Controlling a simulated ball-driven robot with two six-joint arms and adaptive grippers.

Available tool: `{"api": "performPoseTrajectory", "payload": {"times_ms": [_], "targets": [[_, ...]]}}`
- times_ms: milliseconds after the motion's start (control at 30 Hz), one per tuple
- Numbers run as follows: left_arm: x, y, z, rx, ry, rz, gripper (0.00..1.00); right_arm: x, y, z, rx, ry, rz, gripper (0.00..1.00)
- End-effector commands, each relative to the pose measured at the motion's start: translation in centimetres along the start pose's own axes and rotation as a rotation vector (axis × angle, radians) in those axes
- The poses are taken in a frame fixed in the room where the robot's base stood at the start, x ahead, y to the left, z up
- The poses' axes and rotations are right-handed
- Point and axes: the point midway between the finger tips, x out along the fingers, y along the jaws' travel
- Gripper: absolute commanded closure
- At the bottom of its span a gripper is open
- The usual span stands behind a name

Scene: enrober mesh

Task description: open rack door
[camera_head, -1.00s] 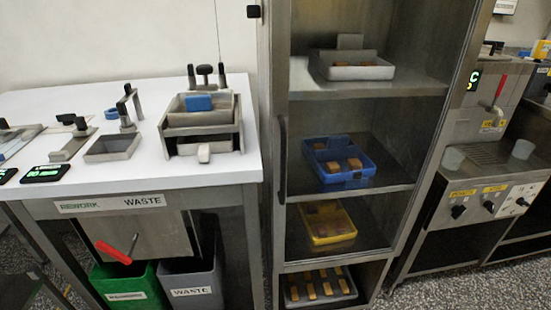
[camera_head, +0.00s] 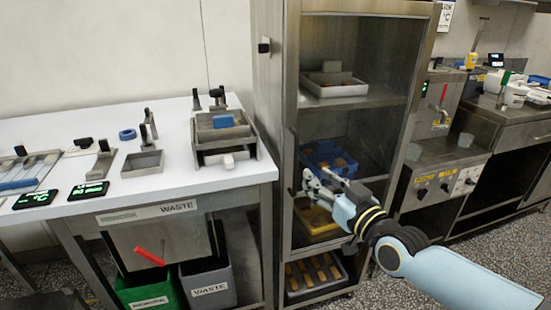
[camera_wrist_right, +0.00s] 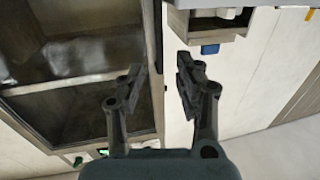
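The rack door (camera_head: 352,113) is a glass panel in a steel frame on the tall rack, and it looks shut. Its dark vertical handle (camera_head: 292,155) is on the left side of the frame. My right gripper (camera_head: 312,180) is in front of the door's left part, close to the handle's lower end. In the right wrist view its two fingers (camera_wrist_right: 163,78) are apart, with the door's frame post (camera_wrist_right: 155,50) showing between them. I cannot tell whether they touch the handle. My left gripper is not in view.
Trays stand on the shelves behind the glass, including a blue tray (camera_head: 326,156) and a white tray (camera_head: 333,88). A white worktable (camera_head: 95,180) with steel fixtures stands left of the rack. A machine with knobs (camera_head: 440,170) stands right of it.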

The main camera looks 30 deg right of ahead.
Motion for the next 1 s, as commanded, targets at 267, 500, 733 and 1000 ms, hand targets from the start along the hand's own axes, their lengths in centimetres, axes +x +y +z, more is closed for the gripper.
{"api": "performPoseTrajectory", "payload": {"times_ms": [267,500,733,1000], "targets": [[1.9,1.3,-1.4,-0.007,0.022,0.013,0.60,5.3,0.0,0.3,0.000,0.002,0.001,0.66],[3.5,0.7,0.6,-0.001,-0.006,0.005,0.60,9.0,0.0,0.5,0.000,-0.001,0.000,0.66],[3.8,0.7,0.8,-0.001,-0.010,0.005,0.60,10.1,0.0,0.2,0.001,-0.003,0.000,0.66],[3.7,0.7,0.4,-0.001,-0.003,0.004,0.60,10.1,0.0,0.2,0.000,-0.002,0.000,0.76]]}}
